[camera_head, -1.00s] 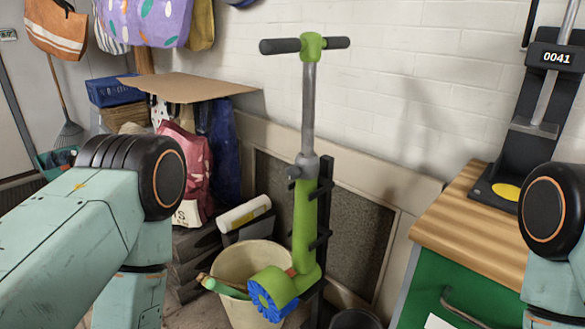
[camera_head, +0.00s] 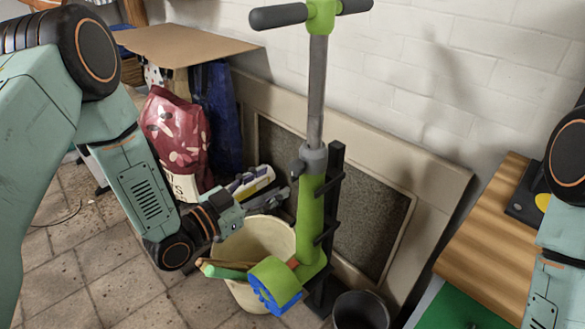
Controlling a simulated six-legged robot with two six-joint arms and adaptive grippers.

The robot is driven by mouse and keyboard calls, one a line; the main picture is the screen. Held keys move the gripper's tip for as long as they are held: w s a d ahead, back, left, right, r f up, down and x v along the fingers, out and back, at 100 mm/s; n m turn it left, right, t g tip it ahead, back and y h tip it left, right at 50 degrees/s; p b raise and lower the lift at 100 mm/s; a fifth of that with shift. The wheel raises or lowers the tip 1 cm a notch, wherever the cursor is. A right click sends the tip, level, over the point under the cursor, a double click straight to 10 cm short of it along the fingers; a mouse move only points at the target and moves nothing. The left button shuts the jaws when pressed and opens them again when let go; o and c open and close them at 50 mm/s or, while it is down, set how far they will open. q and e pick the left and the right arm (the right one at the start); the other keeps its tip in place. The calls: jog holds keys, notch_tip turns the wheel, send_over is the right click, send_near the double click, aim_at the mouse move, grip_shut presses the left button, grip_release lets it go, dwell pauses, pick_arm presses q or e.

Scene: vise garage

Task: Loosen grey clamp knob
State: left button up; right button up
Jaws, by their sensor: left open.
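A green scooter-like device stands upright with a grey post, a black handlebar and a blue wheel. Its grey clamp (camera_head: 314,158) sits where the post enters the green tube (camera_head: 309,212). The small dark clamp knob (camera_head: 297,168) sticks out on the clamp's left side. My left gripper (camera_head: 272,194) is open, left of the green tube and lower than the knob, apparently not touching either. Its fingers overlap a white object behind them. My right arm shows at the right edge, but its gripper is out of view.
A cream bucket (camera_head: 268,233) stands below my left gripper, holding a green-handled thing. A black rack (camera_head: 331,190) stands beside the tube. A dark bin (camera_head: 361,311) is at lower right, with a wooden-topped bench (camera_head: 486,239) further right. Bags stand behind on the left.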

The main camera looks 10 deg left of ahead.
aim_at(292, 169)
pick_arm(q)
jog(key=b+x, duration=0.1)
jog(key=x, duration=0.5)
jog(key=shift+w+d, duration=0.2)
jog(key=shift+w, duration=0.15)
jog(key=shift+s+a+r, duration=0.15)
jog(key=shift+s, duration=0.05)
jog(key=shift+w, duration=0.2)
jog(key=c, duration=0.4)
jog(key=shift+s, duration=0.1)
jog(key=c, duration=0.8)
